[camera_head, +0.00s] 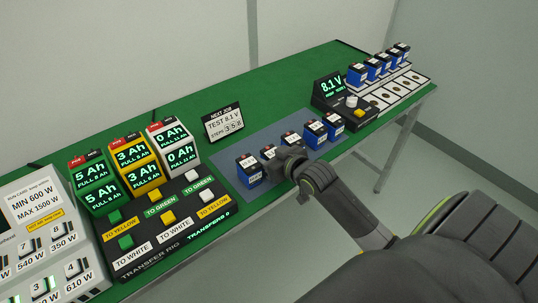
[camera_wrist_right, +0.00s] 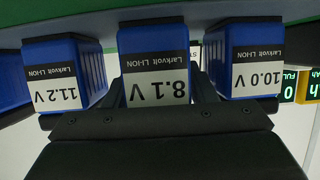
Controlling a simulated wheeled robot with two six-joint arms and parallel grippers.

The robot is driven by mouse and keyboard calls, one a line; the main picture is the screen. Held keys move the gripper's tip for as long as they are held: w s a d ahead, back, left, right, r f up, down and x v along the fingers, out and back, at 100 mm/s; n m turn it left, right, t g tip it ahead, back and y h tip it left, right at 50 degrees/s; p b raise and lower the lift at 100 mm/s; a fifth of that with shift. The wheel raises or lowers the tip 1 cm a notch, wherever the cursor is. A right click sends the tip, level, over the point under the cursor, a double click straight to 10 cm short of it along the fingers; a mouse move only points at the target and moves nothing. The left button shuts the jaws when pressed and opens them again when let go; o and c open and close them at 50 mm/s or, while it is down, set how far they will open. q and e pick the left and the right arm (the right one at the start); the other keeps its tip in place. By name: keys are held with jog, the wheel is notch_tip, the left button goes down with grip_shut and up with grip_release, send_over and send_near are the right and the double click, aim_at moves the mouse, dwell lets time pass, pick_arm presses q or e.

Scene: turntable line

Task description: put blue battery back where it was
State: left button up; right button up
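Several blue batteries stand in a row on a grey-blue mat (camera_head: 233,181). In the right wrist view, upside down, the blue battery labelled 8.1 V (camera_wrist_right: 156,80) is in the middle. The 11.2 V battery (camera_wrist_right: 66,75) is to its left and the 10.0 V battery (camera_wrist_right: 254,62) to its right. My right gripper (camera_head: 286,159) is at the row and partly hides batteries. Its dark fingers show at the sides of the 8.1 V battery; I cannot tell whether they press on it. My left gripper is not in view.
A tester (camera_head: 330,88) reads 8.1 V, beside a white rack (camera_head: 408,79) with several blue batteries along its back. The transfer rig (camera_head: 160,239) with tall displayed packs stands left of the mat. Neighbouring batteries are close to my gripper.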

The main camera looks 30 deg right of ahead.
jog(key=shift+r, duration=0.15)
jog(key=p+v, duration=0.1)
jog(key=v, duration=1.1)
jog(key=shift+s, duration=0.1)
jog(key=s+a+f+m+g+h, duration=0.1)
jog(key=s+a+f+g, duration=0.1)
jog(key=s+f+g, duration=0.55)
jog(key=s+a+f+g+h, duration=0.15)
jog(key=s+f, duration=0.35)
jog(key=s, duration=0.6)
notch_tip(320, 180, down, 25)
jog(key=d+g, duration=0.2)
jog(key=s+a+f+g, duration=0.1)
jog(key=s+f, duration=1.3)
jog(key=s, duration=0.1)
jog(key=shift+s+a+f, duration=0.25)
jog(key=shift+a+f, duration=0.05)
jog(key=shift+f, duration=0.1)
